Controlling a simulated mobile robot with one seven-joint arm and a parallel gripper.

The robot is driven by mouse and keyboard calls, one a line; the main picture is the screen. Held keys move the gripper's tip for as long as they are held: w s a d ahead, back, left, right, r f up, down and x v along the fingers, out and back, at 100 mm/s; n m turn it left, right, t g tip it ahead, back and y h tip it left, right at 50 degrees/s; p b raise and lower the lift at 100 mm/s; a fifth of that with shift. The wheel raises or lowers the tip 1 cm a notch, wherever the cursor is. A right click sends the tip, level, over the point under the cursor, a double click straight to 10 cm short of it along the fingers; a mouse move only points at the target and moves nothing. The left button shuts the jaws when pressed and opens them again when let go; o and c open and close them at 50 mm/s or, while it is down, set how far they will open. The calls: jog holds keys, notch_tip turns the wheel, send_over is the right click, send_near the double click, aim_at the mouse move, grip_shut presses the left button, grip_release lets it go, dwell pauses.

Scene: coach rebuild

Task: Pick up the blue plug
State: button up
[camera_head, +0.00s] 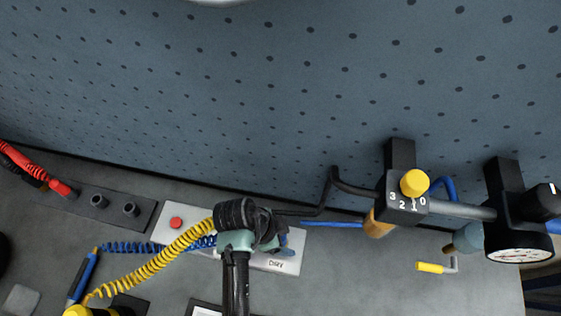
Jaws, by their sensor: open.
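My gripper (279,243), at the end of my dark and teal arm, is over the right part of a white panel (187,216) on the bench. Its jaws are open. A small blue piece, which looks like the blue plug (287,252), shows beside and partly behind the fingertips. I cannot tell whether they touch it or whether it sits in a socket. A blue coiled cord (140,247) runs in from the left and goes behind my arm.
A yellow coiled cord (150,267) crosses the bench close to my arm. The panel has a red button (176,223). A dark socket block (108,207) and a red plug (62,188) lie left. A black valve block with a yellow knob (414,183) and a gauge (518,255) stand right. A pegboard (200,110) rises behind.

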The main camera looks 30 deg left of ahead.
jog(key=shift+f, duration=0.1)
grip_shut()
dwell(0.3)
notch_tip(320, 180, up, 10)
jog(key=shift+r+b, duration=0.15)
jog(key=shift+b, duration=0.45)
notch_tip(320, 180, up, 5)
jog(key=p, duration=0.4)
jog(key=shift+f+p, duration=0.2)
jog(key=shift+p, duration=0.15)
jog(key=shift+d+f, duration=0.1)
jog(key=shift+f, duration=0.05)
